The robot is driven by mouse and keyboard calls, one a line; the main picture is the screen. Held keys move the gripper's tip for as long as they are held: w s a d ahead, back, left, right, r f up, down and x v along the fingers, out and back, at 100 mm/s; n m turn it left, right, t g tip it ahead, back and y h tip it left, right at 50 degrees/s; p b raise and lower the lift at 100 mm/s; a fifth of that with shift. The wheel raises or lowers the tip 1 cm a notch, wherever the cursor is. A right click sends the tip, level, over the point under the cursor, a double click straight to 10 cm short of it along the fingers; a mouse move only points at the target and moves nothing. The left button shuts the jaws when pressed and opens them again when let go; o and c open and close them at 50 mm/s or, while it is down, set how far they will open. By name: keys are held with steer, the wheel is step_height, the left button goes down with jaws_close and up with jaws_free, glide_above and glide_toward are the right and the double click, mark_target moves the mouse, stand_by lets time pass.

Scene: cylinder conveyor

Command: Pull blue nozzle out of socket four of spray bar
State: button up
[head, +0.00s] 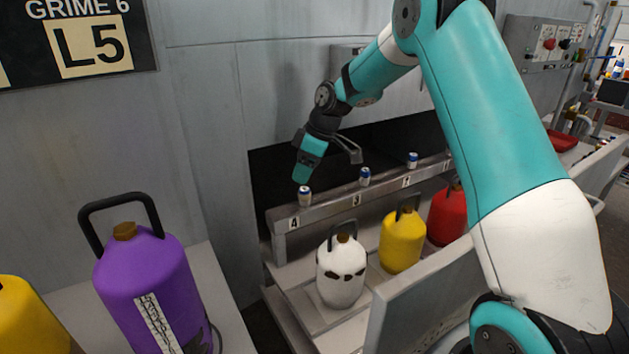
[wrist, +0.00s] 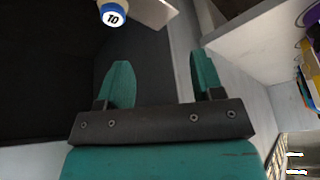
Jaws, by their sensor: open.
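The spray bar (head: 333,204) is a grey beam with numbered plates. A white and blue nozzle (head: 305,197) stands upright in it above the plate marked 4. My gripper (head: 301,177) is just above that nozzle, pointing down, open and empty. In the wrist view my gripper (wrist: 160,65) has its two teal fingers spread apart. A nozzle with a white top marked 10 and a blue rim (wrist: 113,16) shows beyond the fingertips, left of the gap. It is not between the fingers.
Two more nozzles (head: 365,177) (head: 412,160) stand farther along the bar. White (head: 341,280), yellow (head: 402,240) and red (head: 444,215) jugs stand on the conveyor in front. A purple jug (head: 147,285) is at left. A dark opening lies behind the bar.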

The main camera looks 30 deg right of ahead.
mark_target(307, 189)
steer(key=shift+n, duration=0.3)
steer(key=w+d+f, duration=0.1)
steer(key=d+f, duration=0.2)
steer(key=w+d+f, duration=0.1)
steer(key=shift+w+d+f, duration=0.2)
steer(key=shift+w+d, duration=0.15)
steer(key=x, duration=0.7)
steer(key=shift+w+f, duration=0.15)
steer(key=shift+f, duration=0.05)
steer(key=shift+r, duration=0.1)
jaws_close()
